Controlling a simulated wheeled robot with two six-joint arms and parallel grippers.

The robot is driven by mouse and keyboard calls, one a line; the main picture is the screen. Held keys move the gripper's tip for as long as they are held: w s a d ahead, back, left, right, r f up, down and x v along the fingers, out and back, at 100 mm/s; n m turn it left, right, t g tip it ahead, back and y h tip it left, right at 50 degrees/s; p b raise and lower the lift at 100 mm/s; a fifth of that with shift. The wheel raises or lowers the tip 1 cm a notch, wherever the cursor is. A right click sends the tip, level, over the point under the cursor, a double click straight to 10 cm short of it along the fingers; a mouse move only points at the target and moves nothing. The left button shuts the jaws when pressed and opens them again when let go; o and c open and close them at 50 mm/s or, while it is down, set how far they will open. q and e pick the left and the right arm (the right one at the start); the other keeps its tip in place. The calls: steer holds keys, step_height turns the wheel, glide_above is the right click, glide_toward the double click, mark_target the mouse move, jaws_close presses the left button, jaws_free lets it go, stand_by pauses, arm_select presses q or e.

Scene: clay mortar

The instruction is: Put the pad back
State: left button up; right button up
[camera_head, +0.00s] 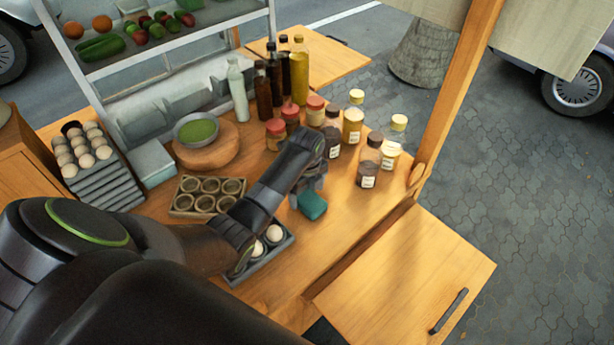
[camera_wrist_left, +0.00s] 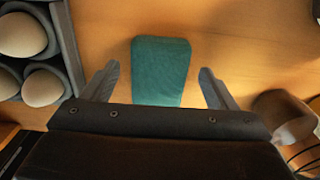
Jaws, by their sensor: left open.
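The teal pad (camera_head: 312,206) lies on the wooden counter near its front edge. In the left wrist view the pad (camera_wrist_left: 160,68) lies flat, its near end between my two fingers and the rest reaching past their tips. My left gripper (camera_head: 309,188) is over the pad in the head view and hides part of it. In the left wrist view my left gripper (camera_wrist_left: 160,78) is open, with a gap on each side of the pad. Whether the fingers are down at its height is hard to tell. My right gripper is not in view.
An egg tray (camera_head: 262,252) lies left of the pad, partly under my left arm. Several jars (camera_head: 368,160) and bottles (camera_head: 300,72) stand to the right and behind.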

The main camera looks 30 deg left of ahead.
mark_target(307, 197)
arm_select(q)
step_height(307, 197, up, 10)
steer(key=shift+b, duration=0.45)
steer(key=shift+s+f, duration=0.1)
steer(key=shift+f, duration=0.1)
